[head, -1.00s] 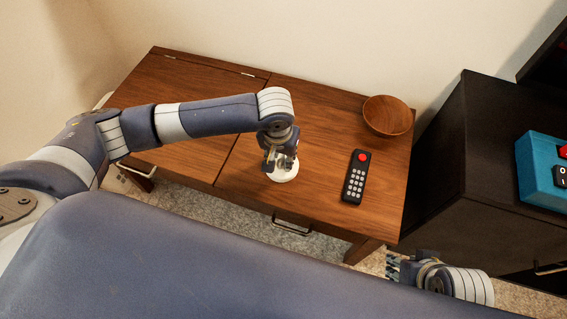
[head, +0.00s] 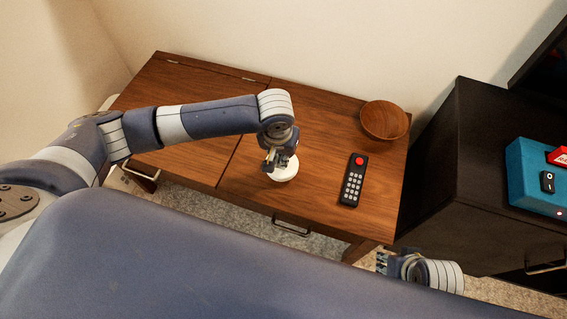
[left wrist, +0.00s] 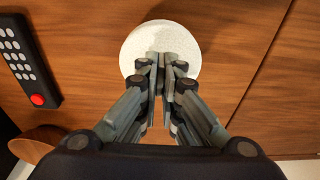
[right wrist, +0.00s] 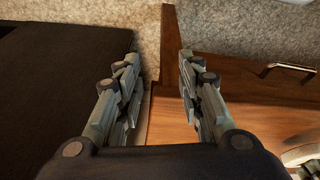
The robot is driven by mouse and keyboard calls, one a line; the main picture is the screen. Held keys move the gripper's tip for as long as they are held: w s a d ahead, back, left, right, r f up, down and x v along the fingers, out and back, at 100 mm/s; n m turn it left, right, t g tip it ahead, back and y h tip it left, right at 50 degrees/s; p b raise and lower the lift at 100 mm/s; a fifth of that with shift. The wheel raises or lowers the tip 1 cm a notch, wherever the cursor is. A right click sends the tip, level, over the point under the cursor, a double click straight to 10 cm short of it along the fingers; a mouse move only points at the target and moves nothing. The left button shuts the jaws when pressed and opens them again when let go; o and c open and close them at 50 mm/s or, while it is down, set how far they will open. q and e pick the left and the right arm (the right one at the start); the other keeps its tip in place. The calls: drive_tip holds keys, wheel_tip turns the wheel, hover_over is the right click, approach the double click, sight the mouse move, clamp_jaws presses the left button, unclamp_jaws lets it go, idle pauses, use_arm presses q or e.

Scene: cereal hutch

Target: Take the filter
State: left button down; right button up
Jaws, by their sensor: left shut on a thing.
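The filter (head: 288,170) is a white round piece at the front middle of the wooden table (head: 318,216). It also shows in the left wrist view (left wrist: 181,40) as a pale, speckled disc. My left gripper (head: 272,164) is over it, pointing down. In the left wrist view its fingers (left wrist: 161,62) are close together on the filter; they hide part of it, and any clearance from the tabletop is unclear. My right gripper (head: 382,262) is off the table's front right corner. In the right wrist view its fingers (right wrist: 160,65) are wide apart and empty.
A black remote (head: 352,180) with a red button lies right of the filter. A wooden bowl (head: 384,120) stands at the back right. A dark cabinet (head: 455,165) with a teal box (head: 530,180) stands right of the table. The table's left part is clear.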

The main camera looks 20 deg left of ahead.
use_arm(q)
drive_tip(key=shift+r, duration=0.2)
drive_tip(key=shift+r+p, duration=0.4)
drive_tip(key=shift+p, duration=0.4)
drive_tip(key=shift+r+p, duration=0.4)
drive_tip(key=shift+p, duration=0.2)
drive_tip(key=shift+r+p, duration=0.3)
drive_tip(key=shift+p, duration=0.05)
drive_tip(key=shift+r+p, duration=0.5)
drive_tip(key=shift+p, duration=0.2)
drive_tip(key=shift+r+p, duration=0.45)
drive_tip(key=shift+p, duration=0.2)
use_arm(e)
drive_tip(key=s+f, duration=0.3)
drive_tip(key=f, duration=0.7)
drive_tip(key=s+f+g, duration=0.1)
drive_tip(key=s+f, duration=0.3)
drive_tip(key=f, duration=0.6)
drive_tip(key=shift+s+d, duration=0.15)
drive_tip(key=shift+d, duration=0.2)
drive_tip(key=shift+f, duration=0.1)
